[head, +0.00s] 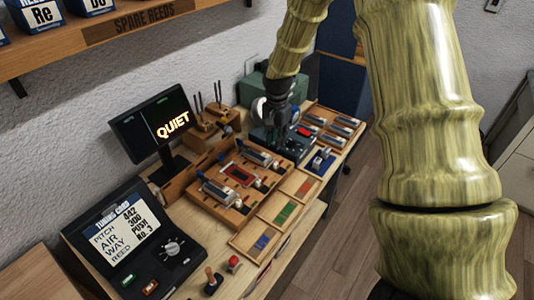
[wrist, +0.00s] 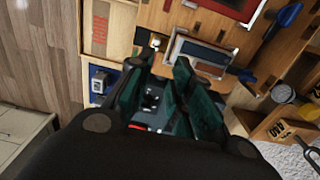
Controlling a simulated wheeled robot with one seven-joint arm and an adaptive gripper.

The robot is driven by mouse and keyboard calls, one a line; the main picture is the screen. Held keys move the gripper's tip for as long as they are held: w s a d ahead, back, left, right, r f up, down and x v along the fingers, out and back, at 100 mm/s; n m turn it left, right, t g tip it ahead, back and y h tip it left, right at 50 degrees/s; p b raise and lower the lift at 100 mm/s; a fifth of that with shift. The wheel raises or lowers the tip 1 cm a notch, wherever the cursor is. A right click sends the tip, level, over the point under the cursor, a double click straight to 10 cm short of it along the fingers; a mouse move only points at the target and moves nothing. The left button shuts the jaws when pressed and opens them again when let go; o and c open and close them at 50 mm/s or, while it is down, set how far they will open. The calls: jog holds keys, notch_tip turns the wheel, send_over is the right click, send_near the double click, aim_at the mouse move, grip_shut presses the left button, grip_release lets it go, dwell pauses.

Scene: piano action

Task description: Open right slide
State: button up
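The wooden reed board (head: 212,203) lies on the bench with two grey bar-like slides on it, a left one (head: 218,192) and a right one (head: 258,158). A red-framed plate (head: 237,174) sits between them. In the wrist view the right slide (wrist: 200,52) is a grey-blue plate in a pale frame, beyond the fingertips. My gripper (head: 272,122) is just behind the right slide in the head view. In the wrist view its green-padded fingers (wrist: 158,78) stand apart with a gap between them. Whether a finger touches the slide cannot be told.
A dark teal case (head: 290,142) with a red part stands beside my gripper. Small trays of coloured strips (head: 285,212) line the bench front. A screen reading QUIET (head: 155,125), a tuning card panel (head: 125,240) and wooden tool holders (head: 205,130) stand around the board.

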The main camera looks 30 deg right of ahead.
aim_at(276, 163)
jog(key=shift+s+a+f+p, duration=0.15)
jog(key=shift+s+f+p, duration=0.15)
jog(key=shift+s+f, duration=0.15)
notch_tip(276, 163, down, 7)
jog(key=shift+w+p, duration=0.1)
jog(key=shift+p, duration=1.15)
jog(key=shift+s+f, duration=0.25)
jog(key=shift+s, duration=0.35)
jog(key=shift+f+p, duration=0.25)
jog(key=shift+p, duration=0.05)
jog(key=shift+w+f, duration=0.4)
jog(key=shift+f, duration=0.25)
jog(key=shift+s+r, duration=0.2)
jog(key=shift+f, duration=0.1)
grip_shut()
